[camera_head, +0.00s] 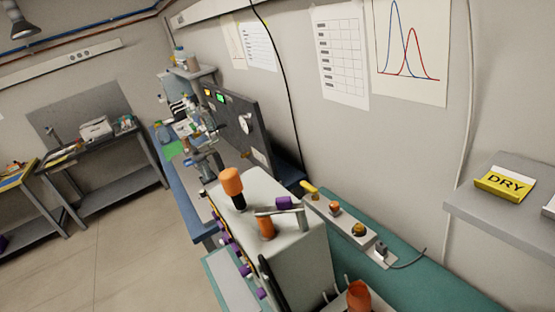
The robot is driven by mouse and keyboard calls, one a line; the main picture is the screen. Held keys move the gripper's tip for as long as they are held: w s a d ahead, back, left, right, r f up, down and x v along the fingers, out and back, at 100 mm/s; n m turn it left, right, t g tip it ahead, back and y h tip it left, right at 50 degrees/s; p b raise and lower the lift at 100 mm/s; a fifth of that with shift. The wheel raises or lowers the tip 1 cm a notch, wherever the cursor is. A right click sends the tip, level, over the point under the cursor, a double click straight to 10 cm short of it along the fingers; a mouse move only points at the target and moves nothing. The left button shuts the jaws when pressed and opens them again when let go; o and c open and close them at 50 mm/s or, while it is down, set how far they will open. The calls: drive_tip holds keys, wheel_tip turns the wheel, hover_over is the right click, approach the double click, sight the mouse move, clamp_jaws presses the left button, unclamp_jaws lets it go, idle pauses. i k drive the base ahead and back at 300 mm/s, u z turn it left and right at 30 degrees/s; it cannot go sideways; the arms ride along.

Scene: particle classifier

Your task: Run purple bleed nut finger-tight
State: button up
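A pale box-shaped machine (300,250) stands on a bench at the lower middle, tilted in the picture. A purple nut-like piece (284,203) is on its top, beside a grey bar (279,212) over an orange cylinder (266,228). Several more purple knobs (245,270) run down the machine's left side. I cannot tell which purple piece is the bleed nut, nor how tight any is. An orange-capped post (231,182) rises from the top. I cannot make out my gripper in this view.
Right of the machine, a white strip (340,217) holds small fittings on a green bench surface (400,270). An orange cup-like thing (360,296) is at the bottom edge. A shelf (505,212) bears a yellow DRY sign (503,184). Open floor (120,240) lies left.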

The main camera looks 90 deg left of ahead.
sight(223, 242)
drive_tip(key=u, duration=2.15)
drive_tip(key=k, duration=0.5)
drive_tip(key=i, duration=0.5)
drive_tip(key=u, duration=0.5)
